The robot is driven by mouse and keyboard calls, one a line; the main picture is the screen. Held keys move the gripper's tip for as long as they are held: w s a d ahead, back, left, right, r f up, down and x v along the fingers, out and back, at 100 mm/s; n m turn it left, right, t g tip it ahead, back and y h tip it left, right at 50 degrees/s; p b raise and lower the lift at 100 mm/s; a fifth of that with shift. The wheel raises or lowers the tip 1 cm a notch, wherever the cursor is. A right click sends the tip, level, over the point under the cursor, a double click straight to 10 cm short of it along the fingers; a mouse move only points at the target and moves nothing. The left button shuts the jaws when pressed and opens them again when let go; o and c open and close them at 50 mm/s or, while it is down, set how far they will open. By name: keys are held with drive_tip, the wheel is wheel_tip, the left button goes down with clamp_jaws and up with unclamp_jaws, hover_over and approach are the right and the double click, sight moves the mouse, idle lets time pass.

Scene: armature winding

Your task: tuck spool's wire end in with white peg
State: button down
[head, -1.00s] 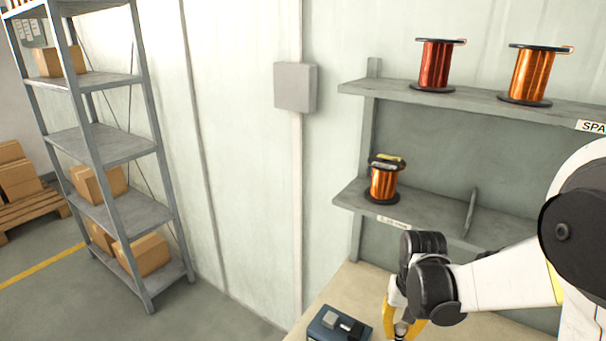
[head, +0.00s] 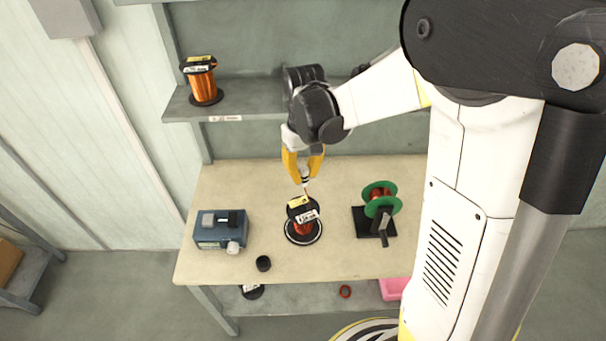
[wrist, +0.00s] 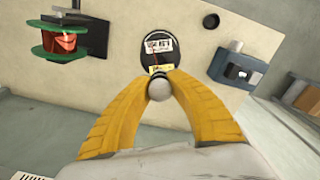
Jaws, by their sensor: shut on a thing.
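The spool (head: 303,228) stands on the bench, with dark flanges, red-orange wire and labels on top. In the wrist view its black top flange (wrist: 177,49) is just beyond my fingertips. My gripper (head: 304,176) is above the spool with its yellow fingers closed on the white peg (head: 306,182). The peg points down towards the spool's top; I cannot tell whether it touches. In the wrist view the peg's round pale end (wrist: 158,89) shows between the fingertips. The spool's wire end is too small to make out.
On the bench (head: 340,262) are a blue-grey device (head: 220,230) to the left, a black cap (head: 263,263) in front and a green-flanged spool winder (head: 380,200) to the right. A copper spool (head: 203,82) stands on the shelf behind.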

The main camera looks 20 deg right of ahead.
wheel_tip(320, 180, down, 8)
drive_tip(key=b, duration=0.5)
drive_tip(key=shift+f+b, duration=0.25)
drive_tip(key=shift+b, duration=0.1)
idle(1.0)
